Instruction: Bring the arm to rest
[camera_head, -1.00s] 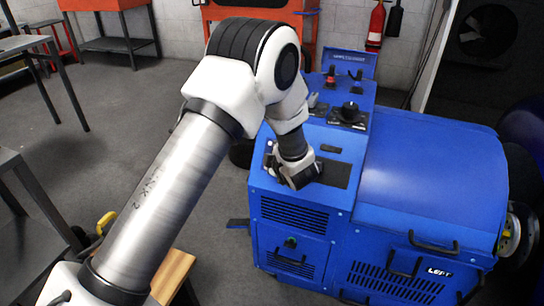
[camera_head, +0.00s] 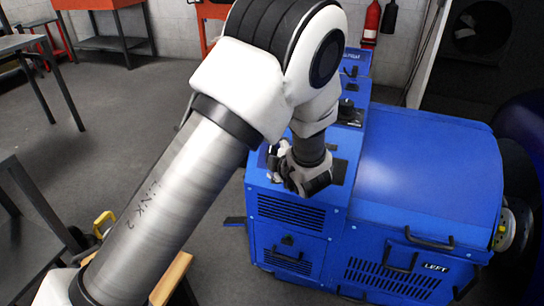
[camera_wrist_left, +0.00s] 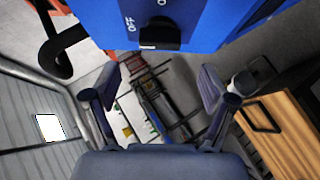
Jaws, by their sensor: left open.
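My left arm (camera_head: 175,190) reaches in from the lower left, with its elbow raised in front of the blue dynamometer cabinet (camera_head: 430,180). My left gripper (camera_head: 306,180) hangs from the forearm over the cabinet's left control top and covers part of it. Whether it touches the top cannot be told from the head view. In the left wrist view, the fingers of this gripper (camera_wrist_left: 160,84) are spread apart with nothing between them. A black knob (camera_wrist_left: 160,33) on a blue panel marked OFF shows beyond the fingers. My right gripper is not in view.
A hub (camera_head: 507,231) sticks out at the cabinet's right end. A wooden-topped stand (camera_head: 172,279) is beside my arm at lower left, and dark tables (camera_head: 25,45) stand at the left. A red fire extinguisher (camera_head: 372,22) hangs behind. The floor (camera_head: 120,110) at left-centre is clear.

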